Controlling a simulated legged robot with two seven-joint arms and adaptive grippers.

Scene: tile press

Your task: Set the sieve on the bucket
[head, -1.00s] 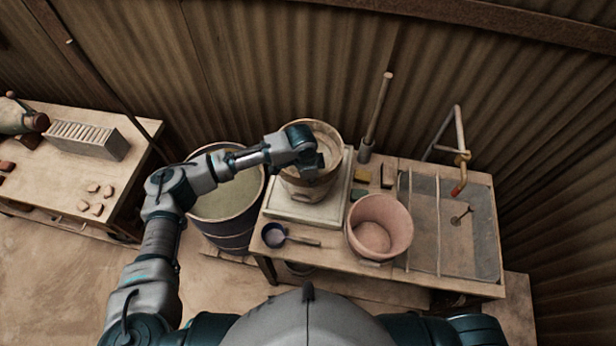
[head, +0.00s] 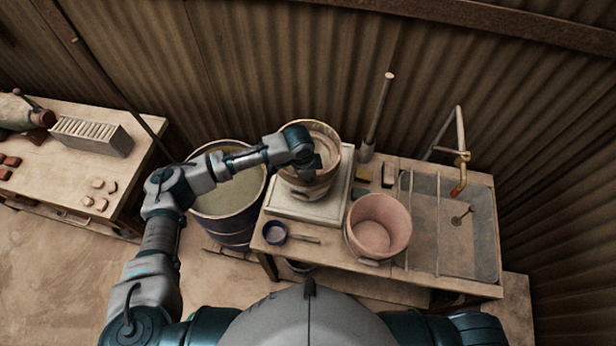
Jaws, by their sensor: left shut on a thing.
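A round, wooden-rimmed vessel that looks like the sieve (head: 322,134) is at the back of the worktable, over a pale square slab (head: 320,212). My left gripper (head: 312,166) is at its near side and shut on its wall. A pale round wall (head: 305,190) shows below the gripper; I cannot tell whether it is part of the sieve or a separate vessel under it. A pink bucket (head: 380,226) stands upright and open on the table, to the right of the slab and apart from the sieve. My right gripper is out of view.
A dark barrel of murky liquid (head: 230,197) stands left of the table. A dark-cupped ladle (head: 275,233) lies at the front left. Small blocks (head: 388,175) lie behind the bucket, near an upright pole (head: 378,115).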

